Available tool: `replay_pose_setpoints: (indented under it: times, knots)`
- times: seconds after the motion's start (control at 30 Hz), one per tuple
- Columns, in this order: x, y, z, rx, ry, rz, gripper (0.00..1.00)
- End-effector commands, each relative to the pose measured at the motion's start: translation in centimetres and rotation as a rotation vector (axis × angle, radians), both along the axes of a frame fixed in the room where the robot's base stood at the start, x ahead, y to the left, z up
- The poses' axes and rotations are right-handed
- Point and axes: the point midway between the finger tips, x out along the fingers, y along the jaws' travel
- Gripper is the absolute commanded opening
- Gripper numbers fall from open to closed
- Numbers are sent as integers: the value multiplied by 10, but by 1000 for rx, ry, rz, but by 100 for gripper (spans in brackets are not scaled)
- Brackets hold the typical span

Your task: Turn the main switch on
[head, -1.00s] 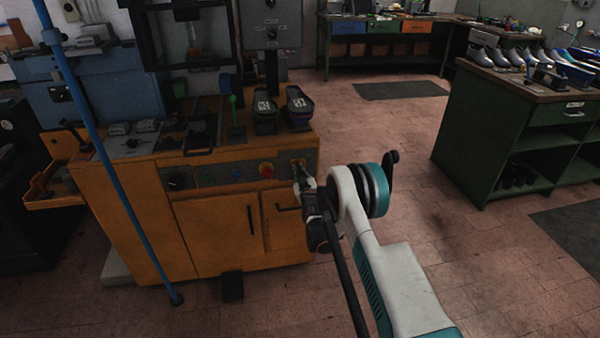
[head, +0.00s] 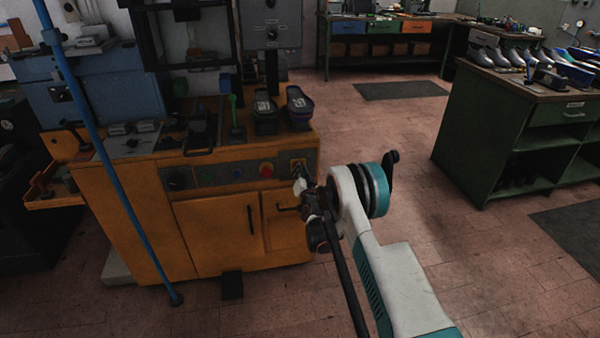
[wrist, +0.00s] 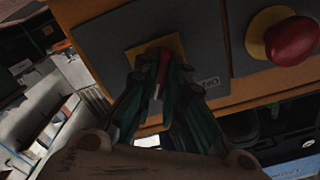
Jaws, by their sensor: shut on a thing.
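The main switch (head: 298,162) sits at the right end of the control panel on the orange machine's front. In the wrist view it has a yellow plate (wrist: 138,50) and a red handle (wrist: 164,62). My gripper (head: 302,176) is at this switch. In the wrist view its dark green fingers (wrist: 160,80) are shut on the red handle, one on each side. The fingers hide the lower part of the handle.
A red emergency-stop button (wrist: 291,41) on a yellow base is right of the switch in the wrist view. In the head view it also shows left of the switch (head: 266,169). A blue pole (head: 110,180) stands in front of the orange machine (head: 215,230). Open floor lies to the right.

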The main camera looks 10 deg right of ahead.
Motion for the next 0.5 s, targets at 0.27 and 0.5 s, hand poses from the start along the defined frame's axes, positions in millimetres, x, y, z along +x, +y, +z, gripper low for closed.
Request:
replay_pose_setpoints:
  times: [0.27, 0.5]
  knots:
    - [-1, 0, -2, 155, 2, 0, 0]
    - [-1, 0, -2, 218, 2, 0, 0]
